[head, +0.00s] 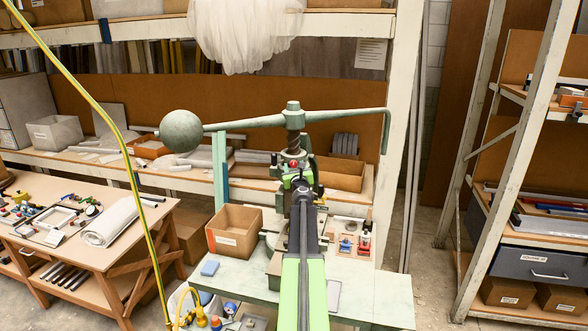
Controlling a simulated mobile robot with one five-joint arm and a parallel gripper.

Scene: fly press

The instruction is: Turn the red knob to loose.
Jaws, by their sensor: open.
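The green fly press (293,115) stands on the pale green bench, with its screw upright and its long arm level across the top. A small red part (296,165), which looks like the red knob, shows on the press head just below the screw. My gripper (300,184) is at the far end of my green and black arm, in front of the press head and just below the red part. It is open, but its fingers are small and partly hidden by my arm. I cannot tell whether it touches the knob. No knob marking is readable.
The press arm has a heavy ball (181,131) at left and a drop handle (387,130) at right. Small red and blue tools (346,244) sit at right. A yellow hose (133,185) hangs at left.

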